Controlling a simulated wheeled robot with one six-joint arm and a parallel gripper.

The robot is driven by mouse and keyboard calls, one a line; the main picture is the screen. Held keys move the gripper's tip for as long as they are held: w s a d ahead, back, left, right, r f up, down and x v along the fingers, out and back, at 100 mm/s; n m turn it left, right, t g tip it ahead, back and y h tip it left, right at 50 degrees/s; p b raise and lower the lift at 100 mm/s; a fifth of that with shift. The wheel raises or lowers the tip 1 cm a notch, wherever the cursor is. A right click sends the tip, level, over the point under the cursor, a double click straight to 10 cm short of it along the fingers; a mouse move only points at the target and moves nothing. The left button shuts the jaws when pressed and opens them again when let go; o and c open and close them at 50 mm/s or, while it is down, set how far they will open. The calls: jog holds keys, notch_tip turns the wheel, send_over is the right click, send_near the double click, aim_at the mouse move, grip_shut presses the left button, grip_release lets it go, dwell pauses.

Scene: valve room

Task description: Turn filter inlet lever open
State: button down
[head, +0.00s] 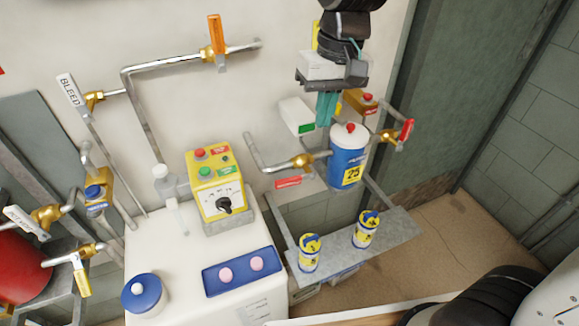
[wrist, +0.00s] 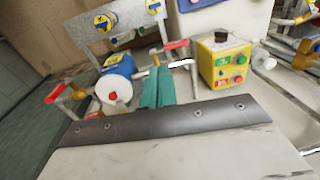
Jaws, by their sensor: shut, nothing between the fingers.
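The blue filter canister (head: 348,158) with a white top and a yellow 25 label stands at the wall; it also shows in the wrist view (wrist: 118,70). A brass valve (head: 302,161) sits on the pipe at its left. A red lettered bar (head: 288,183), apparently this valve's lever, lies just below the pipe, roughly along it; the wrist view shows it too (wrist: 176,45). I cannot see clearly how it joins the valve. My gripper (head: 325,122), with teal fingers (wrist: 158,88), is shut and empty, above the valve and canister, apparently touching neither.
Another red lever (head: 407,130) sits on the valve right of the canister. A white box with a green end (head: 297,115) is left of my fingers. A yellow control box (head: 215,185) stands further left. Two yellow-blue cans (head: 366,229) stand on the grey shelf (head: 340,258) below.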

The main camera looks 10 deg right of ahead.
send_near(288, 179)
jog(key=f, duration=0.6)
jog(key=shift+w+a+f, duration=0.1)
jog(key=shift+a+f, duration=0.25)
jog(key=shift+f, duration=0.05)
jog(key=shift+f, duration=0.1)
